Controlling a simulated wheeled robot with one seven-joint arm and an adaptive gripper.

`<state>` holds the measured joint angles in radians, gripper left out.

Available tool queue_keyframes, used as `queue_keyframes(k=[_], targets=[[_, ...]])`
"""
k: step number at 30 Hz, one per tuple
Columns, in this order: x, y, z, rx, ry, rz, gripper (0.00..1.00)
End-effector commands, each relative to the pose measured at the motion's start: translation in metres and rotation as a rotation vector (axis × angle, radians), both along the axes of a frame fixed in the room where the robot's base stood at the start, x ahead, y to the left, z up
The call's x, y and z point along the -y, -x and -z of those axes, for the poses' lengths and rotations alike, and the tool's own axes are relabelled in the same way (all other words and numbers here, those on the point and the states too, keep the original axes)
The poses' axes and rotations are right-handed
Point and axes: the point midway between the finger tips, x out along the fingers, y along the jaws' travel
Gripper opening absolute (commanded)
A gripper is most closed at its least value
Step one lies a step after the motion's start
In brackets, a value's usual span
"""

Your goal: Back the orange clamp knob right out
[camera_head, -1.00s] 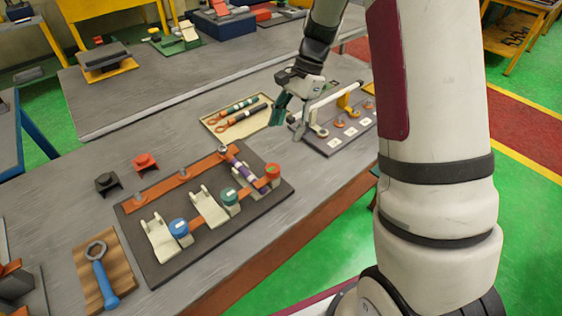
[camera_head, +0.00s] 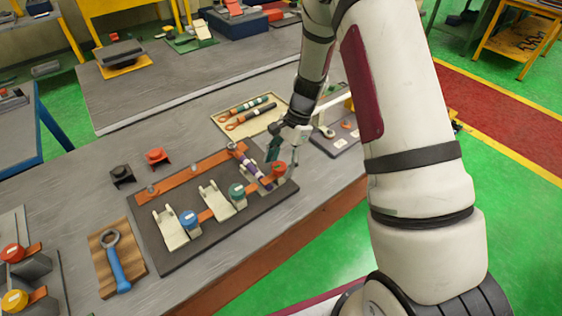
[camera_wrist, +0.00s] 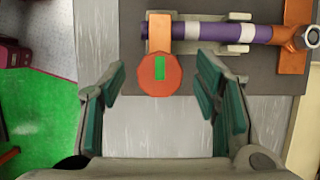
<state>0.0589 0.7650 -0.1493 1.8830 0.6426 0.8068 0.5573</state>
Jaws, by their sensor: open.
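The orange knob (camera_head: 279,168) sits at the right end of the dark fixture board (camera_head: 170,262). In the wrist view the knob (camera_wrist: 150,82) is an orange many-sided disc with a green mark, at the end of an orange strap (camera_wrist: 158,30). The strap crosses a purple rod with white bands (camera_wrist: 216,32). My gripper (camera_head: 278,146) is open and empty above that end of the board. In the wrist view its two green-padded fingers (camera_wrist: 163,84) stand left and right of the knob, with clear gaps. Whether they reach down to its height I cannot tell.
A green knob (camera_head: 236,190) and a blue knob (camera_head: 189,218) sit beside cream cradles on the same board. A steel nut (camera_wrist: 312,37) is at the rod's right end. A tray of rods (camera_head: 222,128) lies behind. A blue wrench (camera_head: 117,268) lies front left.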

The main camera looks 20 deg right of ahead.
Motion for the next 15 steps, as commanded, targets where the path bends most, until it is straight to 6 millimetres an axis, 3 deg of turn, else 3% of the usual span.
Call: queue_keyframes(k=[2,3,9,15], targets=[[0.0,-0.0001,-0.0001,0.0,0.0,0.0,0.57],[0.0,0.0,-0.0001,0.0,0.0,0.0,0.52],[0.0001,0.0,-0.0002,0.0,0.0,0.0,0.08],[0.0,-0.0004,-0.0001,0.0,0.0,-0.005,0.08]])
